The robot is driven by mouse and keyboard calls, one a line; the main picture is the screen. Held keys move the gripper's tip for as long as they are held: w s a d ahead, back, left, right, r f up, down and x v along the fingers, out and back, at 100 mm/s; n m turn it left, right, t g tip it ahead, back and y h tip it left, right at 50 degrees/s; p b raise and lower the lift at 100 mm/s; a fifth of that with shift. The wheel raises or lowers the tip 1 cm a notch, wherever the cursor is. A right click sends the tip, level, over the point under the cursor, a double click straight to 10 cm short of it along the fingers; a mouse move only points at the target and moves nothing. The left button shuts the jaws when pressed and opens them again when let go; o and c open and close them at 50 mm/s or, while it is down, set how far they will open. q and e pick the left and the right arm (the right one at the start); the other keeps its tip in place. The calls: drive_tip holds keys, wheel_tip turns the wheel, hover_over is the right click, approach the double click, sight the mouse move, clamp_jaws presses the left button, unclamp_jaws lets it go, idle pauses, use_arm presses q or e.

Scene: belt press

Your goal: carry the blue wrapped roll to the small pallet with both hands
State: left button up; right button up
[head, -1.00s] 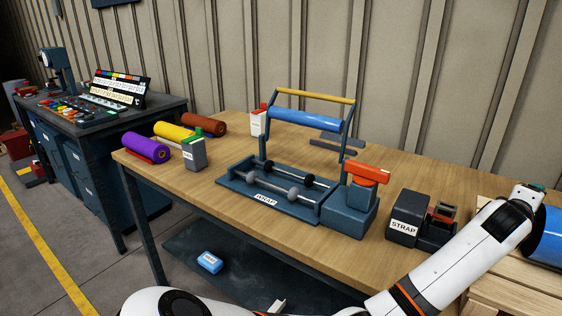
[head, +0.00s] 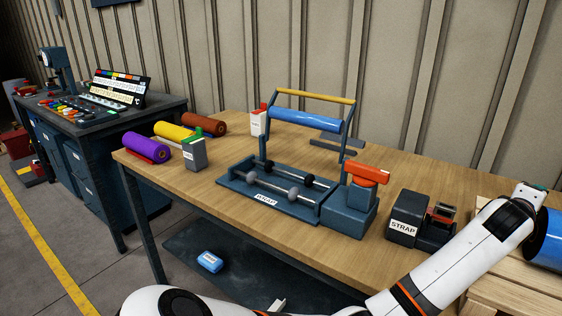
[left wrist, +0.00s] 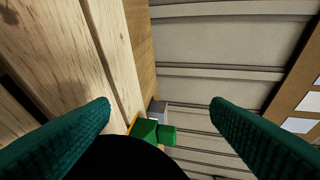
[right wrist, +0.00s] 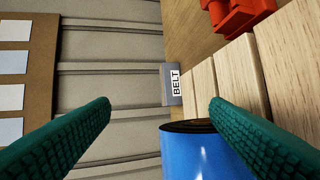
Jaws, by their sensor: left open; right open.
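The blue wrapped roll (head: 547,242) is at the right edge of the head view, partly cut off, on or just above pale wooden slats (head: 488,296). I cannot tell whether these slats are the small pallet. In the right wrist view the roll (right wrist: 195,153) shows its blue side and dark end below and between my fingers. My left gripper (head: 536,188) is by the roll's upper near end. Its green fingers are apart in the left wrist view (left wrist: 160,106), with a dark rounded shape below them. My right gripper (right wrist: 160,104) is open, with nothing between its fingertips.
The bench holds a wrap machine (head: 268,190), a strap unit (head: 408,222) and purple (head: 145,147), yellow (head: 172,131) and brown (head: 204,123) rolls. A box marked BELT (right wrist: 174,84) and an orange-red object (right wrist: 238,14) are beyond the slats.

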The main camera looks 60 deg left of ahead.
use_arm(q)
drive_tip(key=shift+d+f, duration=0.1)
drive_tip(key=shift+d, duration=0.05)
use_arm(e)
drive_tip(key=shift+s+a, duration=0.1)
drive_tip(key=shift+a, duration=0.1)
use_arm(q)
drive_tip(key=shift+r, duration=0.2)
use_arm(e)
drive_tip(key=shift+s+a+r, duration=0.15)
drive_tip(key=shift+s+a, duration=0.2)
drive_tip(key=shift+s, duration=0.25)
drive_tip(key=shift+w, duration=0.1)
